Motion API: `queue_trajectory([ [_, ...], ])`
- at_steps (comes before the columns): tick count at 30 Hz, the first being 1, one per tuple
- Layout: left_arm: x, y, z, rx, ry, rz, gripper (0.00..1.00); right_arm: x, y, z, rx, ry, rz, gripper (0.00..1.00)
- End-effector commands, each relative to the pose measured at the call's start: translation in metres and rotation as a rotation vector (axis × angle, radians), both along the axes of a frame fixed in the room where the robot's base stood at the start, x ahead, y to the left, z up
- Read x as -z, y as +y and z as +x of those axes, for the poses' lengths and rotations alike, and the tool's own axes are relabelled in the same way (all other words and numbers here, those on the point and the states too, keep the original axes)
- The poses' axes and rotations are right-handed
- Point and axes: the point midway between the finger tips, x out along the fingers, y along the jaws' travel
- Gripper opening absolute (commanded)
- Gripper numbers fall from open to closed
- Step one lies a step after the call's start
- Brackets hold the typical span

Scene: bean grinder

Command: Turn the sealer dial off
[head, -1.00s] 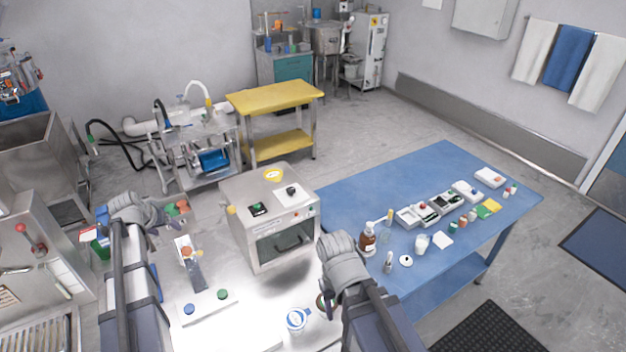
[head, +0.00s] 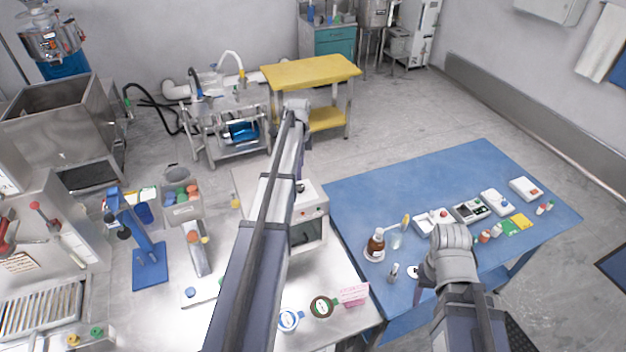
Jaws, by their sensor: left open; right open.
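No dial is clearly labelled as the sealer's. A steel box machine (head: 309,236) stands mid-table, with small controls (head: 312,211) on its upper front, too small to read a setting.
A blue stand device (head: 150,262), a bin of coloured lids (head: 182,212) and tape rolls (head: 322,306) are on the steel table (head: 345,325). The blue table (head: 410,185) carries a brown bottle (head: 376,244) and small instruments. Its far left part is clear.

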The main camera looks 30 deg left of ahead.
Motion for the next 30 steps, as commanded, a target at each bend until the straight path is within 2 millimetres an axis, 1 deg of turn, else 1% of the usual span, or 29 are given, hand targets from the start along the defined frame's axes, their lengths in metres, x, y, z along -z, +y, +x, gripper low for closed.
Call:
queue_trajectory([
  [5,0.003,0.000,0.000,-0.002,-0.001,0.000,0.76,0.003,0.000,0.000,-0.001,0.000,0.000,0.56],
  [8,0.009,0.000,0.000,-0.002,-0.001,0.000,0.76,0.009,0.000,0.000,-0.004,0.000,0.000,0.56],
  [14,0.028,0.000,0.000,-0.003,-0.002,0.000,0.76,0.028,0.000,0.000,-0.014,0.000,-0.001,0.56],
  [24,0.070,0.000,0.000,-0.004,-0.002,0.000,0.76,0.070,0.000,0.000,-0.020,-0.001,0.000,0.56],
  [27,0.077,0.000,0.000,-0.004,-0.002,0.000,0.76,0.077,0.000,0.001,-0.019,-0.001,0.000,0.56],
  [30,0.079,0.000,0.000,-0.004,-0.002,0.000,0.76,0.079,0.000,0.001,-0.018,-0.002,0.000,0.56],
])
